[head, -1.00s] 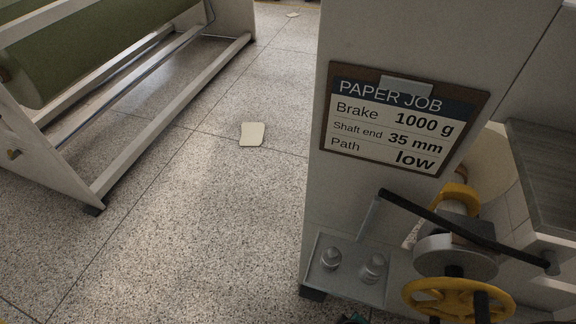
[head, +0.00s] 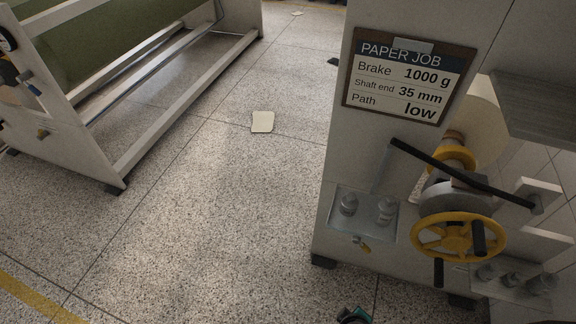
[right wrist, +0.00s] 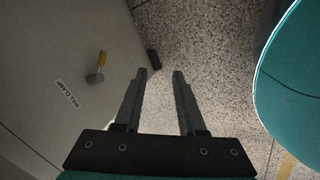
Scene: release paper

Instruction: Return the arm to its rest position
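My right gripper (right wrist: 163,73) shows in the right wrist view. Its two dark fingers are apart with nothing between them, and speckled floor shows past the tips. A pale machine panel with a "ROLL CLAMP" label (right wrist: 67,94) and a yellow-tipped lever (right wrist: 101,66) is to the left of the fingers, apart from them. A large teal rounded surface, seemingly part of my own body, fills the right edge. In the head view only a small teal and dark piece of mine shows at the bottom edge. My left gripper is not in view.
The paper machine (head: 345,180) stands at right with a job sign (head: 408,82), yellow handwheel (head: 456,238), black bar (head: 460,172) and a tray of weights (head: 362,213). A white frame (head: 190,115) with a green roll (head: 95,40) is at left. Open floor lies between, with a paper piece (head: 263,121).

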